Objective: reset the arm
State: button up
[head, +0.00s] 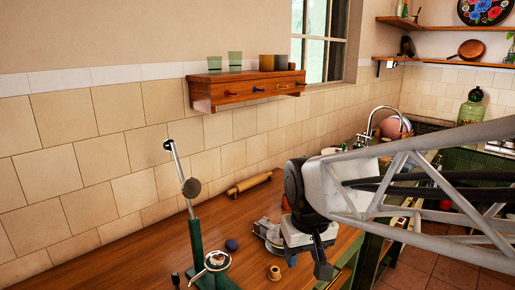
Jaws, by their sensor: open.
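My gripper (321,268) hangs over the wooden counter (150,258), right of the middle of the head view. It is open, and I see nothing held in it. My arm comes in from the right edge, and its pale lattice link hides part of the counter and the sink area. A grey metal device (268,232) lies on the counter just left of my gripper in the picture. I cannot tell whether the two touch.
A green stand with a metal rod (195,236), a dark blue ball (232,245), a small wooden spool-like piece (274,273) and a rolling pin (250,184) are on the counter. A wall shelf (246,88) carries several cups. A tap (385,112) stands behind my arm.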

jog(key=s+d+f+m+t, duration=0.1)
jog(key=s+d+m, duration=0.2)
jog(key=s+d, duration=0.6)
jog(key=shift+s+f, duration=0.15)
jog(key=shift+s, duration=1.05)
jog(key=shift+o, duration=0.5)
jog(key=shift+d+h, duration=0.1)
jog(key=shift+h, duration=0.2)
jog(key=shift+w, duration=0.1)
jog(key=w+a+f+n+h, duration=0.2)
jog(key=w+a+n+h, duration=0.1)
jog(key=w+a+n, duration=0.65)
jog(key=w+a+f+n+h, duration=0.2)
jog(key=w+a+n, duration=0.4)
jog(key=w+a, duration=0.65)
jog(key=s+a+f+n+t+h, duration=0.1)
jog(key=a+f+n, duration=0.3)
jog(key=a, duration=0.4)
jog(key=s+a+f+n+t+h, duration=0.1)
jog(key=a+f+n+t+h, duration=0.1)
jog(key=a, duration=0.7)
jog(key=s+a+f+n+t+h, duration=0.1)
jog(key=a+f+n+t, duration=0.3)
jog(key=a, duration=0.5)
jog(key=shift+s+f+n, duration=0.2)
jog(key=shift+f+n, duration=0.65)
jog(key=shift+f, duration=0.25)
